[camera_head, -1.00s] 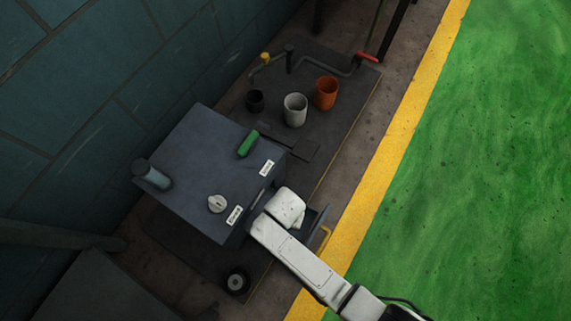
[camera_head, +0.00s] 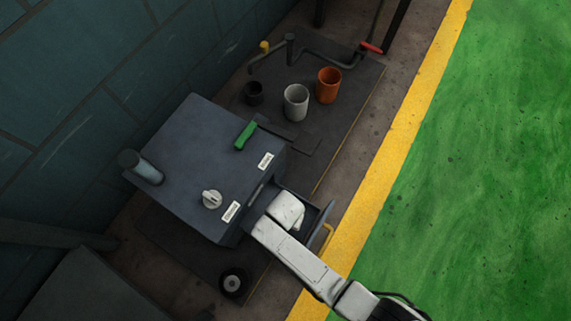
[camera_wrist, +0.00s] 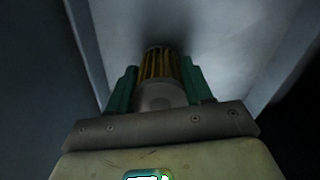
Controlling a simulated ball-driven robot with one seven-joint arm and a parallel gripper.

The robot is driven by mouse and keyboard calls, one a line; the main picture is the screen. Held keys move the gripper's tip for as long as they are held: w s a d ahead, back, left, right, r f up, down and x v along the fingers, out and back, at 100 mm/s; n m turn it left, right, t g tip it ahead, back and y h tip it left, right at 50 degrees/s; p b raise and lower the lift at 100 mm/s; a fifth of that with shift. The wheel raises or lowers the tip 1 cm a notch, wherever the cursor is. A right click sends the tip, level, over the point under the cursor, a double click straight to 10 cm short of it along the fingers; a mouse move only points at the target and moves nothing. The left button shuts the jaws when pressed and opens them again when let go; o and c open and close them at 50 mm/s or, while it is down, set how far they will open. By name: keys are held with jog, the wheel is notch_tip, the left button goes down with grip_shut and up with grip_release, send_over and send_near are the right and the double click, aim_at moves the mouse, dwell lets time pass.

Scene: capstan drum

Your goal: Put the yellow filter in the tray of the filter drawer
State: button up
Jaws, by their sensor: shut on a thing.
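The yellow filter (camera_wrist: 160,65) is ribbed with a pale end cap and sits between the green fingers of my gripper (camera_wrist: 160,85) in the wrist view. My gripper is shut on it. The drawer tray (camera_wrist: 222,50) spreads around and beyond the filter; whether the filter touches its floor I cannot tell. My white arm end covers much of the drawer there and hides the filter and fingers.
On the cabinet are a green lever (camera_head: 245,135), a white knob (camera_head: 211,198) and a grey cylinder (camera_head: 145,170). Grey (camera_head: 296,103), orange (camera_head: 328,86) and black (camera_head: 253,93) cups stand behind on the dark mat. A black ring (camera_head: 234,282) lies in front. The green floor at right is clear.

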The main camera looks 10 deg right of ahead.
jog(key=o, duration=1.1)
jog(key=shift+f, duration=0.1)
notch_tip(320, 180, up, 12)
jog(key=p, duration=0.7)
jog(key=s+d+r+n, duration=0.2)
jog(key=s+d+r, duration=0.2)
jog(key=d+r, duration=0.6)
jog(key=s+d+r+n+t, duration=0.1)
jog(key=s+d+r, duration=0.3)
jog(key=d+r, duration=0.6)
jog(key=d+n, duration=0.1)
jog(key=d, duration=0.4)
jog(key=shift+s+d+n, duration=0.2)
jog(key=shift+s+n, duration=0.1)
